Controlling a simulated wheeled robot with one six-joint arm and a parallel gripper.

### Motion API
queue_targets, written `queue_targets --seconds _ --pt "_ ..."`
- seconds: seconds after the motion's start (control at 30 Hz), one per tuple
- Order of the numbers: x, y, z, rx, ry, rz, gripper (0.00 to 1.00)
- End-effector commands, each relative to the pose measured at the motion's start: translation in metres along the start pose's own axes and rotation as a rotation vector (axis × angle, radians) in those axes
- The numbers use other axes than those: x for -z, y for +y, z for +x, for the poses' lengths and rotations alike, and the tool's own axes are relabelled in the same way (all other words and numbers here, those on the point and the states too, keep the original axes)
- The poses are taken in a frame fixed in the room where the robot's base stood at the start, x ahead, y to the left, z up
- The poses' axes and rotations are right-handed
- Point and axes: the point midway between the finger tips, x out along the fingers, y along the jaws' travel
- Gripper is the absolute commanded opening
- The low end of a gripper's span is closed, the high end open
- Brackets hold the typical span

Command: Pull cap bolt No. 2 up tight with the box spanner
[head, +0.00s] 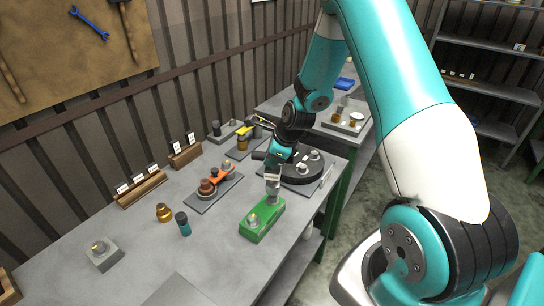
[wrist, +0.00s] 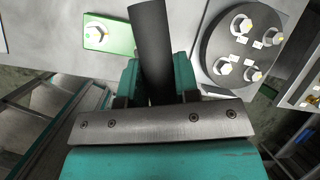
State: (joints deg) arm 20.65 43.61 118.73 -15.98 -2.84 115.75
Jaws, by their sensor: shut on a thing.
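My gripper (head: 273,180) points down above the bench, near the far end of a green block and the near side of the dark round cap. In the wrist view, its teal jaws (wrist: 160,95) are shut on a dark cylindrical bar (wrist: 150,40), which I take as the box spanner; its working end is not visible. The dark cap (wrist: 215,45) lies to the right of the bar, apart from it in the picture. It carries several pale hex bolts (wrist: 243,24) with small white tags, too small to read, so I cannot tell which is No. 2. In the head view my gripper partly covers the cap (head: 306,179).
The green block (head: 262,229) with a brass-centred bolt stands before the cap. To the left are a tray (head: 205,203) with an orange-handled part, a dark teal cylinder (head: 183,224), a brass part (head: 163,212) and a grey block (head: 103,257). The bench front is mostly clear.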

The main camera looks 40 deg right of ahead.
Motion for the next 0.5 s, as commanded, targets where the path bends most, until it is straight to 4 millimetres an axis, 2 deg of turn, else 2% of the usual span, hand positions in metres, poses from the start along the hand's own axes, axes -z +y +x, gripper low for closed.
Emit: queue_targets --seconds 0.5 --pt "0.002 -0.0003 0.0059 -0.357 -0.187 -0.835 0.0"
